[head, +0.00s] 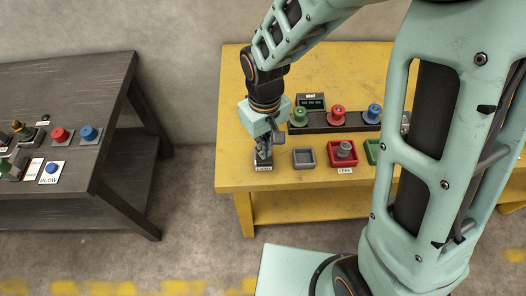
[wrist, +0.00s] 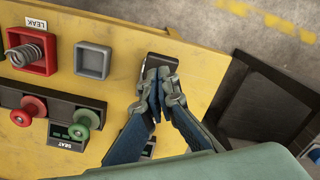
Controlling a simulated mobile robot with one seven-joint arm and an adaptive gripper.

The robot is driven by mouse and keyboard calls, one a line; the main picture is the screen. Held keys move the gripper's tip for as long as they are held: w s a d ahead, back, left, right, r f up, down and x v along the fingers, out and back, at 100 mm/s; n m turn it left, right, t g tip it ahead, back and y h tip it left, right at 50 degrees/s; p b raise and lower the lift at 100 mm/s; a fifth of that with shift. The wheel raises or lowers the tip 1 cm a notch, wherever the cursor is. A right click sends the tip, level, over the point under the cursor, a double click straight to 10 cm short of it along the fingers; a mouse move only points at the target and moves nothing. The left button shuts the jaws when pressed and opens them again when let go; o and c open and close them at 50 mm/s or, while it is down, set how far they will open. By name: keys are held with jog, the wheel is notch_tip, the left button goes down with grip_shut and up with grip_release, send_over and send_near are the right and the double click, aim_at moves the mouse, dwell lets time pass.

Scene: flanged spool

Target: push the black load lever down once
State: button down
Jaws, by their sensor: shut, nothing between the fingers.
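The black load lever's dark base (head: 263,165) sits at the near left corner of the yellow table, with a small white label at its front. My gripper (head: 263,155) is directly over it, pointing down, with its fingers shut and nothing between them. In the wrist view, the gripper (wrist: 159,92) covers most of the lever, and part of the dark base (wrist: 157,60) shows beyond the fingertips. The lever arm itself is hidden, so I cannot tell its position or whether the fingers touch it.
Behind stand a black rack (head: 320,127) with green, red and blue spools and a small display (head: 311,101). A dark table (head: 100,90) stands left across a gap.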

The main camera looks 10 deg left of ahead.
aim_at(264, 162)
jog(key=shift+f, duration=0.15)
jog(key=shift+f+b, duration=2.65)
jog(key=shift+f, duration=0.35)
notch_tip(264, 162, up, 8)
jog(key=p, duration=0.6)
jog(key=shift+r+p, duration=0.25)
jog(key=shift+p, duration=0.05)
jog(key=shift+f, duration=0.1)
